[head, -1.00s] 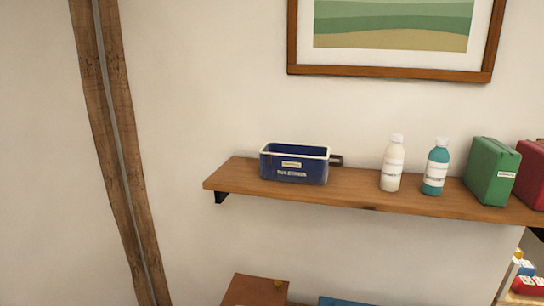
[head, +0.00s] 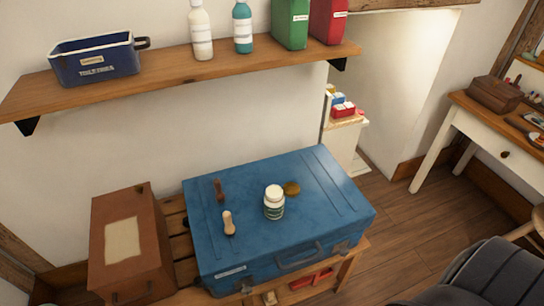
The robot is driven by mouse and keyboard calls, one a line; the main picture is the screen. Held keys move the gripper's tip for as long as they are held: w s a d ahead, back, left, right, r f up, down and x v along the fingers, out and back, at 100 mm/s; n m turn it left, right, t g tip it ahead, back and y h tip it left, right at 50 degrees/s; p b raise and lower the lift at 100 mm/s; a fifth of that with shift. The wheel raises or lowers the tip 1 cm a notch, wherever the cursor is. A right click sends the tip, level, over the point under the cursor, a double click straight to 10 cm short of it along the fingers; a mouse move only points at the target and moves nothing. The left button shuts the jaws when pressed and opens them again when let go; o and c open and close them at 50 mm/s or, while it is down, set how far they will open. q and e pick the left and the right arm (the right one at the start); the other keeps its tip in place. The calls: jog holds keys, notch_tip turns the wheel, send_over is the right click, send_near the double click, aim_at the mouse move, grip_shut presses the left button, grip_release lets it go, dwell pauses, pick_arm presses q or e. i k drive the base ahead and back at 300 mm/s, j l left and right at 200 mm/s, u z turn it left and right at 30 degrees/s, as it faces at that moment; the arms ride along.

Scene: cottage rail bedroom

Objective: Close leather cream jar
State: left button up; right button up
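A small jar (head: 274,203) with a white upper part and a green label stands upright on the blue trunk (head: 325,205) in the head view. It is too small to tell whether its white top is a cap or an open mouth. A flat, round, brownish-gold piece (head: 292,188), perhaps a lid, lies on the trunk just behind and right of the jar. Neither of my grippers is in view.
A dark-handled tool (head: 219,190) and a pale brush-like tool (head: 229,222) are left of the jar. A brown case (head: 128,245) stands left of the trunk. A wall shelf (head: 150,86) with bottles and a bin overhangs behind. A dark chair (head: 490,275) is at lower right.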

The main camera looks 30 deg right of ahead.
aim_at(274, 199)
jog(key=k+l+z, duration=0.1)
jog(key=z, duration=0.65)
